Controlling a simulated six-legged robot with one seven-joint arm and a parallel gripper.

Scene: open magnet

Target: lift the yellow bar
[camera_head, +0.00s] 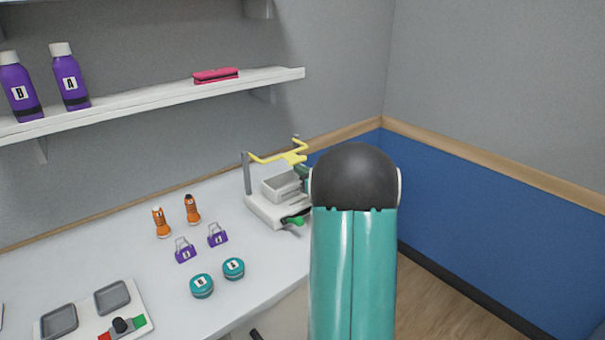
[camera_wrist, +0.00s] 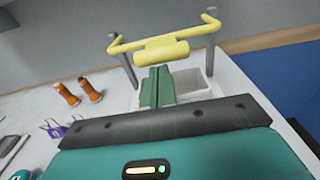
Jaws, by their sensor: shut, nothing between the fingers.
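The yellow bar (camera_head: 288,157) spans two grey posts of a white device at the back right of the table. In the wrist view the yellow bar (camera_wrist: 162,45) lies ahead of my gripper, with a thick yellow cylinder at its middle. My gripper (camera_wrist: 157,72) is shut and empty, its green fingers together. The fingertips point at the yellow cylinder and appear just below and in front of it; whether they touch it I cannot tell. In the head view my arm hides the right part of the device, and most of my gripper is hidden.
A shelf (camera_head: 150,105) hangs above; a wall is behind.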

